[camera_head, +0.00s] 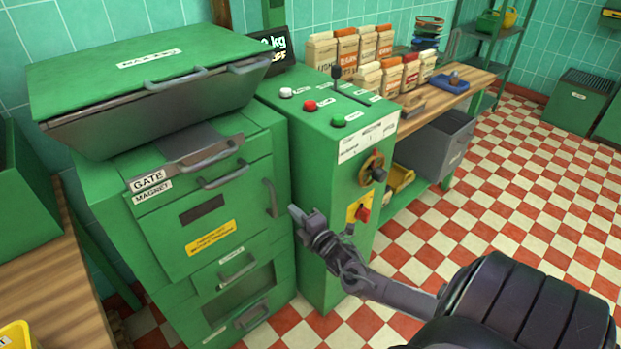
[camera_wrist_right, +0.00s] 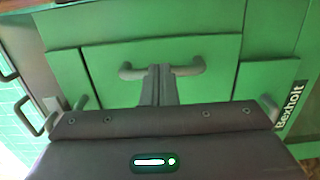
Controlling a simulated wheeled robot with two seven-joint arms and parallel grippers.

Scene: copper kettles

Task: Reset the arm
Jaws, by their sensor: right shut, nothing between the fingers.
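My right arm reaches in from the lower right of the head view. Its gripper (camera_head: 298,216) is in front of the green machine (camera_head: 165,240), near a grey bar handle (camera_head: 270,198) on the machine's front. In the right wrist view the two fingers (camera_wrist_right: 158,78) are closed together, with nothing held. They overlap the middle of a grey handle (camera_wrist_right: 188,69) on a green panel; I cannot tell whether they touch it. My left gripper is not in view.
A green control cabinet (camera_head: 332,140) with buttons and a red knob stands close behind the right gripper. A wooden bench (camera_head: 450,97) with paper bags (camera_head: 345,50) is beyond it. The checkered floor (camera_head: 500,200) on the right is clear.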

